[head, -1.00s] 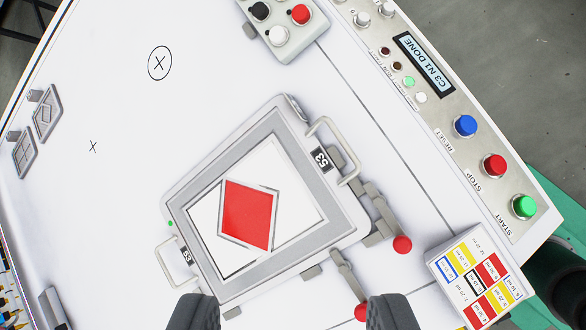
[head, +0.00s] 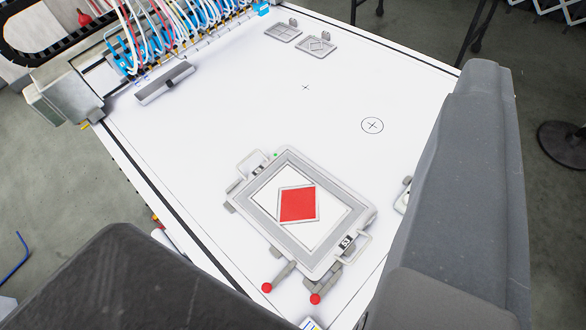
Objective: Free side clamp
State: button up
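The screen frame (head: 352,202), grey with a red diamond (head: 298,204) inside, lies on the white table, below and right of the view's middle. Two grey clamp levers with red knobs stand at its lower edge. The left lever's knob (head: 267,287) and the right lever's knob (head: 315,298) both point down and left, away from the frame. I cannot tell which is the side clamp or whether either grips the frame. My gripper (head: 300,150) shows as two large dark parts, lower left and right, spread apart and empty. Neither visibly touches a lever.
Wire handles (head: 365,246) stick out at both ends of the frame. A bank of hoses and nozzles (head: 165,35) stands at the upper left, with a grey bar (head: 165,84) below it. Two small grey plates (head: 283,31) lie at the far edge. The table's middle is clear.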

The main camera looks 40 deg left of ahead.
aim_at(266, 287)
jog(key=z, duration=0.05)
jog(key=k, duration=0.95)
jog(key=u, duration=0.6)
jog(key=k, duration=0.6)
jog(key=z, duration=0.35)
jog(key=i, duration=1.15)
jog(key=u, duration=0.5)
